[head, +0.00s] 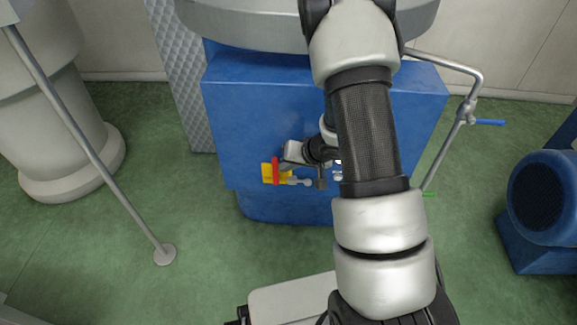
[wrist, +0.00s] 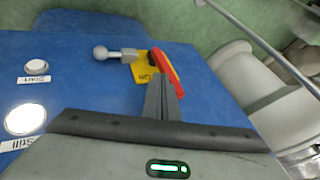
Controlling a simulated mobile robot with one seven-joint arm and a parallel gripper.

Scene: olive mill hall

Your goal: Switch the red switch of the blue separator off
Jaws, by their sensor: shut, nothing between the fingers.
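The blue separator (head: 255,110) stands ahead, its front panel also filling the left of the wrist view (wrist: 90,95). The red switch (head: 275,171) is a narrow bar on a yellow plate (head: 267,174) low on the panel's left. In the wrist view the red switch (wrist: 166,70) rises from its yellow plate (wrist: 142,70), whose lettering is hard to read. My gripper (head: 286,166) is shut and empty, its fingertips right beside the switch. In the wrist view my gripper (wrist: 157,85) overlaps the switch's near side; I cannot tell whether they touch.
A grey ball-ended lever (wrist: 112,53) sits beside the switch. A Start button (wrist: 36,66) and a lit white button (wrist: 25,119) are on the panel. A pole (head: 95,150) stands left; a pipe with a blue-handled valve (head: 488,122) and a blue motor (head: 545,190) stand right.

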